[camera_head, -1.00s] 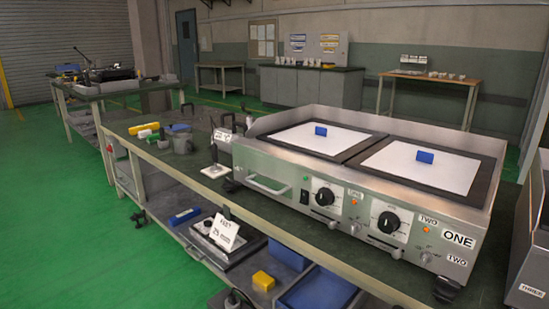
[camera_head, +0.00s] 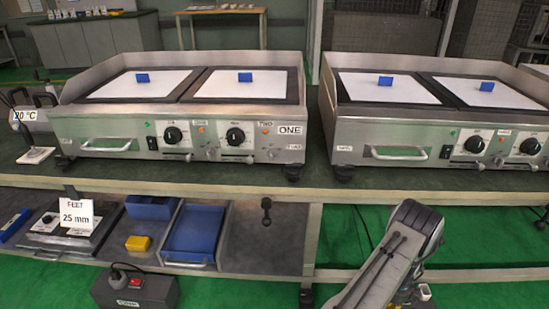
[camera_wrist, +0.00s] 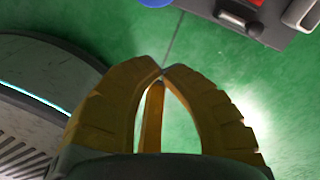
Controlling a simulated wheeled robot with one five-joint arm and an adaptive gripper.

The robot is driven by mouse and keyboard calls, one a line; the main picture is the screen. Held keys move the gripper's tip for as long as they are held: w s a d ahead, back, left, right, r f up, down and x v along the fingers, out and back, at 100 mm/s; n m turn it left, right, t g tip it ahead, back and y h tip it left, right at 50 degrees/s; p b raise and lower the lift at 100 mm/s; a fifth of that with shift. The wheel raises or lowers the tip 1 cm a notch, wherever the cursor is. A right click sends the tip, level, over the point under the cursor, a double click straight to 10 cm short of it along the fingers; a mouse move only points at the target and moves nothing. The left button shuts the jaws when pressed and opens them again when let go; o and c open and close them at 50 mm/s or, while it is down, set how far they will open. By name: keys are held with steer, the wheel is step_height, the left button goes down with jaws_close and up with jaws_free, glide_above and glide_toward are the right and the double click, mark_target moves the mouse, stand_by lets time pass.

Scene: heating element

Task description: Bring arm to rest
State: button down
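My arm (camera_head: 390,262) shows at the lower right of the head view, folded low in front of the bench over the green floor. My gripper (camera_wrist: 162,72) fills the middle of the wrist view. Its yellow fingers meet at the tips, with nothing seen held between them, and it points down at the green floor. The gripper itself cannot be made out in the head view. A rounded grey part with a cyan light strip at the left of the wrist view looks like my base.
Green floor lies below.

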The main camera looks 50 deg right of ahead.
steer(key=w+a+r+n+h+p, duration=0.1)
steer(key=w+r+n+p, duration=0.55)
steer(key=r, duration=0.65)
steer(key=w+a+r+n+p, duration=0.2)
steer(key=w+r+n+p, duration=0.1)
steer(key=w+r, duration=0.8)
steer(key=w+a+r+n+p, duration=0.3)
steer(key=a+r, duration=0.1)
steer(key=r, duration=0.4)
steer(key=w+a+r+n+t+p, duration=0.1)
steer(key=w+a+r+n+p, duration=0.3)
steer(key=r, duration=0.3)
steer(key=w+a+r+n+p, duration=0.1)
steer(key=w+a+r+n, duration=0.15)
steer(key=a+r, duration=0.4)
steer(key=w+a+r+n+t+p, duration=0.1)
steer(key=w+a+r+n+p, duration=0.1)
steer(key=a+r+n+p, duration=1.05)
steer(key=s+a+r+n+p, duration=0.3)
steer(key=s+a+r+n, duration=0.1)
steer(key=a+r, duration=0.4)
steer(key=s+a+r+n+t+y+p, duration=0.1)
steer(key=s+a+r+n+p, duration=0.2)
steer(key=s+a+r, duration=0.3)
step_height(320, 180, up, 4)
steer(key=shift+a+r+n, duration=0.2)
steer(key=shift+a+n, duration=0.15)
steer(key=shift+a, duration=0.55)
steer(key=c, duration=1.9)
jaws_free()
